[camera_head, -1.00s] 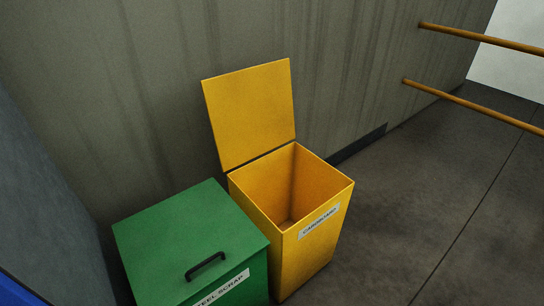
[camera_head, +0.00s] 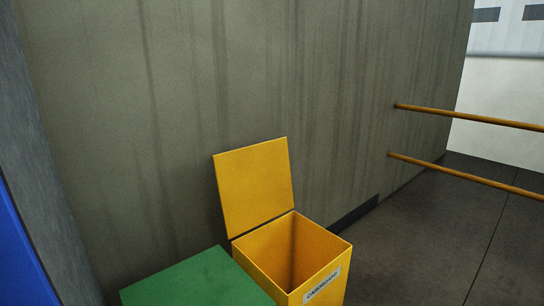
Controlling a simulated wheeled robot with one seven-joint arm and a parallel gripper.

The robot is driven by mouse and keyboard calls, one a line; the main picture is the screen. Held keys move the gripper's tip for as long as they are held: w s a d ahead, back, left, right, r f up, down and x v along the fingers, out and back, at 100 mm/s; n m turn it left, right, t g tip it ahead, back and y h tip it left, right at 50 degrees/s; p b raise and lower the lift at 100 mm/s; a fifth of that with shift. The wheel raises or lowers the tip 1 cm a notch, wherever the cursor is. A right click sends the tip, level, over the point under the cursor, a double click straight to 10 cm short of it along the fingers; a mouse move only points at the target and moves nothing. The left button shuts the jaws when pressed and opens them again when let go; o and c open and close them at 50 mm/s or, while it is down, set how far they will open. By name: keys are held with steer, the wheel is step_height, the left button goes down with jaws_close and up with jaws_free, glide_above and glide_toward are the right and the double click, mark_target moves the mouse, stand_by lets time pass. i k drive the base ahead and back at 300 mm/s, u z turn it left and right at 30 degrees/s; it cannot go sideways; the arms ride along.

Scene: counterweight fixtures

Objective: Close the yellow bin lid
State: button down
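The yellow bin (camera_head: 265,250) stands against the grey wall at the lower middle of the head view, its bottom cut off by the frame edge. Its yellow lid (camera_head: 254,187) stands open, nearly upright, hinged at the rear edge by the wall. The part of the inside that shows looks empty. A white label (camera_head: 322,287) is on its front. My gripper is not in view.
A green bin (camera_head: 198,281) with its lid shut stands close on the left of the yellow bin. Two orange-brown rails (camera_head: 470,116) (camera_head: 465,177) stick out from the wall at the right. The dark floor (camera_head: 425,245) right of the yellow bin is clear. A blue surface (camera_head: 18,262) is at the far left.

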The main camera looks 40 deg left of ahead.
mark_target(254, 185)
steer(key=z, duration=0.3)
steer(key=k, duration=0.65)
steer(key=z, duration=0.15)
steer(key=i, duration=1)
steer(key=u, duration=0.8)
steer(key=i, duration=1.05)
steer(key=u, duration=1.2)
steer(key=i, duration=0.8)
steer(key=u, duration=0.6)
